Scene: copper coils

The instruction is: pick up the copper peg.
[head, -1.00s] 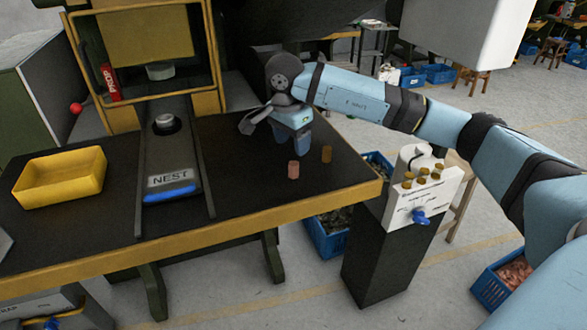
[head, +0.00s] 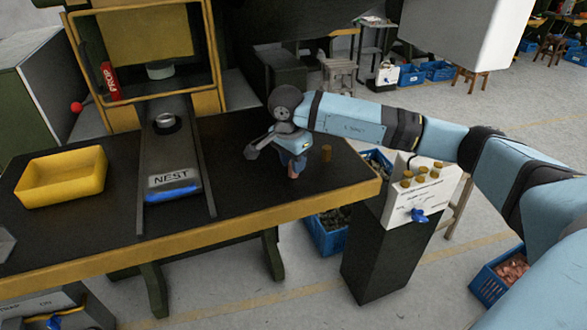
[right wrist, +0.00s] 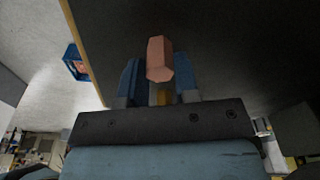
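The copper peg (head: 293,175) stands on the dark bench top, right of the nest track. My right gripper (head: 293,165) points down over it and hides its upper part in the head view. In the right wrist view, the copper peg (right wrist: 160,58) shows between the two blue fingers (right wrist: 160,80). The fingers are apart, one on each side of the peg; I see no clear sign that they press on it. My left gripper is not in view.
A yellow tray (head: 60,190) and the nest track (head: 172,180) lie to the left.

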